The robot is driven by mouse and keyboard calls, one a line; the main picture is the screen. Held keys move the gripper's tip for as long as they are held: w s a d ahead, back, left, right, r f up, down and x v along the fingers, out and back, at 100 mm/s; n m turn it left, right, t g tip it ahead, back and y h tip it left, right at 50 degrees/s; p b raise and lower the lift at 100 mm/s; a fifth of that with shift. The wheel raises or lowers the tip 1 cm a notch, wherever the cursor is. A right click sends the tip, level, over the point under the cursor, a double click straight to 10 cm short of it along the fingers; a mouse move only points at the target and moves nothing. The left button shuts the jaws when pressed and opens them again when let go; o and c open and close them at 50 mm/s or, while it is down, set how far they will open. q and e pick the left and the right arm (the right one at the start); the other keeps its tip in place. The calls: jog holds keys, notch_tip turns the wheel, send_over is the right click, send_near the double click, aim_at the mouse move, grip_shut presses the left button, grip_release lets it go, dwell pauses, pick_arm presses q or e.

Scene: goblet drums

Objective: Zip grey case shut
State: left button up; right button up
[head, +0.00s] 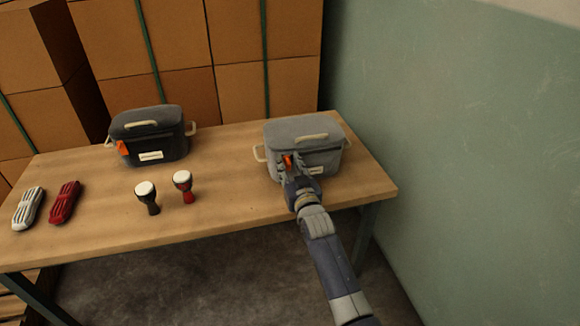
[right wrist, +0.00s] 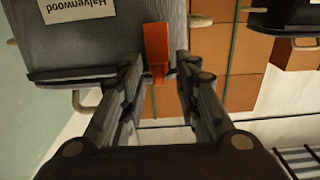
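The grey case (head: 320,150) stands at the right end of the table with its lid lying down; how far the zip is closed I cannot tell. Its orange pull tab (head: 287,160) is at the left of the front face. My right gripper (head: 285,166) is at this tab. In the right wrist view the grey case (right wrist: 110,45) fills the upper left, and the orange tab (right wrist: 157,50) hangs between the fingers of my right gripper (right wrist: 160,70). The fingers stand apart, with gaps beside the tab. My left gripper is out of view.
A dark case (head: 165,125) with an orange tab stands on the table (head: 235,165) at the back left. Two small goblet drums (head: 147,197) (head: 183,186) stand mid-table. White (head: 28,208) and red (head: 64,202) striped objects lie at left. A green wall (head: 450,150) rises at right.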

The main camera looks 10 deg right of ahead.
jog(key=s, duration=1.2)
jog(key=shift+d, duration=0.3)
jog(key=s+d+f+g, duration=0.1)
jog(key=s+f+g, duration=0.3)
jog(key=s+f, duration=0.5)
jog(key=s+f+n+g, duration=0.1)
jog(key=s+f+g, duration=0.3)
jog(key=f, duration=0.8)
jog(key=s+d+f+g, duration=0.1)
jog(key=s+f+g, duration=0.2)
jog(key=s+f, duration=0.7)
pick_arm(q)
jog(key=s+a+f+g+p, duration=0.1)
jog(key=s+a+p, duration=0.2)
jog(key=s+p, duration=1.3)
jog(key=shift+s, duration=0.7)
pick_arm(e)
jog(key=s+d+f+g, duration=0.1)
jog(key=s+f+g, duration=0.1)
jog(key=s, duration=0.8)
jog(key=s+d+f+g, duration=0.2)
jog(key=s+f, duration=0.2)
jog(key=s, duration=0.6)
jog(key=s+d+f+g+h, duration=0.1)
jog(key=s+d+f+g, duration=0.1)
jog(key=s, duration=0.8)
jog(key=shift+s+f+n, duration=0.15)
jog(key=shift+f+n, duration=0.25)
